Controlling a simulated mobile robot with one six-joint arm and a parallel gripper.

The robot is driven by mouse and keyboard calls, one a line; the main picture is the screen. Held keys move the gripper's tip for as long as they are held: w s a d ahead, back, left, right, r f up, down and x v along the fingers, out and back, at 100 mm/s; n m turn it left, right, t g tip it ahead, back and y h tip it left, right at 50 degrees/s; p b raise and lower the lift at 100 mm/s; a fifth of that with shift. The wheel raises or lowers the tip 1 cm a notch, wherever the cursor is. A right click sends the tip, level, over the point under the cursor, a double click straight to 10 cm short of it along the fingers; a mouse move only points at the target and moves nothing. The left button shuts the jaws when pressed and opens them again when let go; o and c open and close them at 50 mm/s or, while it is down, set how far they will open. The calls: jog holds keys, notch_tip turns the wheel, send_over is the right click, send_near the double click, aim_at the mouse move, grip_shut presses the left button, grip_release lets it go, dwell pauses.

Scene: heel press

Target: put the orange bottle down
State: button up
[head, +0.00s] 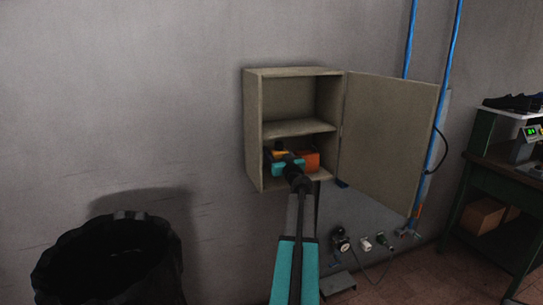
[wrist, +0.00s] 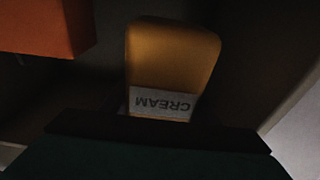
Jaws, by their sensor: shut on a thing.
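My gripper (head: 287,165) reaches into that compartment and is shut on the bottle. In the wrist view the bottle (wrist: 172,58) stands between the dark jaws (wrist: 160,130), with a white label reading CREAM upside down. The bottle looks about upright in the head view. My gripper hides its lower part, so I cannot tell whether it touches the cabinet floor.
An orange box (head: 312,160) stands right of the bottle in the same compartment; it also shows in the wrist view (wrist: 45,25). A shelf (head: 300,128) is above. The cabinet door (head: 385,140) hangs open to the right. A black bin (head: 110,265) stands lower left.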

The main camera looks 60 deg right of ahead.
jog(key=shift+f+x, duration=0.15)
jog(key=shift+x, duration=0.8)
jog(key=shift+f+x, duration=0.15)
jog(key=shift+x, duration=0.75)
jog(key=shift+w+d, duration=0.1)
jog(key=shift+d, duration=0.05)
jog(key=shift+w+d+f, duration=0.1)
jog(key=shift+w+f, duration=0.05)
jog(key=shift+f, duration=0.7)
jog(key=shift+w+d+f, duration=0.1)
jog(key=shift+w+f, duration=0.05)
jog(key=shift+f, duration=0.75)
jog(key=shift+f, duration=0.1)
jog(key=o, duration=1.1)
jog(key=shift+o, duration=0.2)
jog(key=shift+s, duration=0.1)
jog(key=shift+b+v, duration=0.7)
jog(key=shift+v, duration=5.2)
